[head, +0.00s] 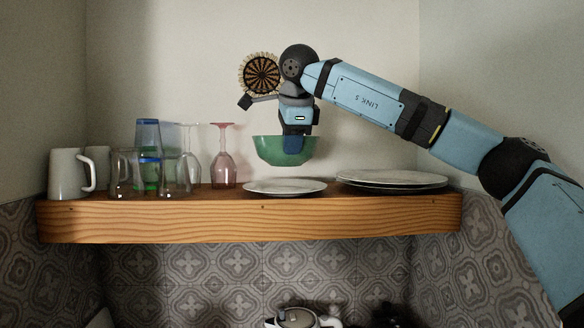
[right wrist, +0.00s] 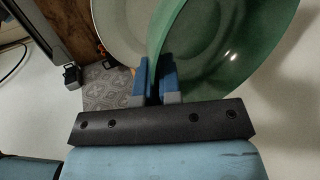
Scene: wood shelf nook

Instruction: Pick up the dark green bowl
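The dark green bowl (head: 268,150) hangs upright in the air above a white plate (head: 285,187) on the wooden shelf, with a gap between them. My right gripper (head: 294,146) comes down from above onto the bowl's near right wall. In the right wrist view the blue fingertips (right wrist: 155,75) are shut on the wall of the green bowl (right wrist: 235,50), one finger on each side. The wall hides part of the fingers. My left gripper is in neither view.
The wooden shelf (head: 250,219) carries stacked plates (head: 392,181) at right, a pink upside-down wine glass (head: 223,160), a clear wine glass, several tumblers (head: 148,150) and white mugs (head: 68,175) at left. A kettle (head: 297,318) stands below. Free air lies above the plates.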

